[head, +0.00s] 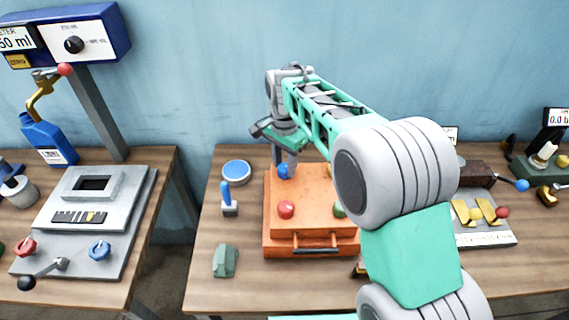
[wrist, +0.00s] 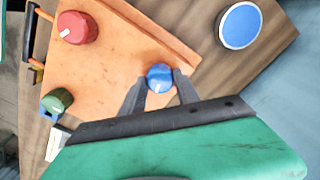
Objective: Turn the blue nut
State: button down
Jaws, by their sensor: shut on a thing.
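The blue nut (head: 284,171) is a round blue knob with a white mark, on the far left part of the orange box (head: 312,244). It also shows in the wrist view (wrist: 160,76), between the two fingertips. My gripper (head: 287,168) points down over the nut from behind the box. In the wrist view my gripper (wrist: 160,84) is shut on the nut, with one grey finger on each side. The white mark on the nut faces the palm. In the head view the fingers partly cover the nut.
The box also carries a red knob (head: 286,209) and a green knob (head: 339,210), the latter partly behind my arm. A blue-topped round disc (head: 236,173), a blue-handled switch (head: 228,200) and a grey-green block (head: 225,261) stand left of the box. A gap separates the two tables.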

aim_at(284, 167)
jog(key=m, duration=0.4)
jog(key=shift+m, duration=2.3)
jog(key=c, duration=0.9)
grip_release()
jog(key=shift+r, duration=0.1)
notch_tip(284, 167, up, 8)
jog(key=shift+a+f+b, duration=0.1)
jog(key=shift+f+b, duration=0.05)
jog(key=shift+b, duration=0.55)
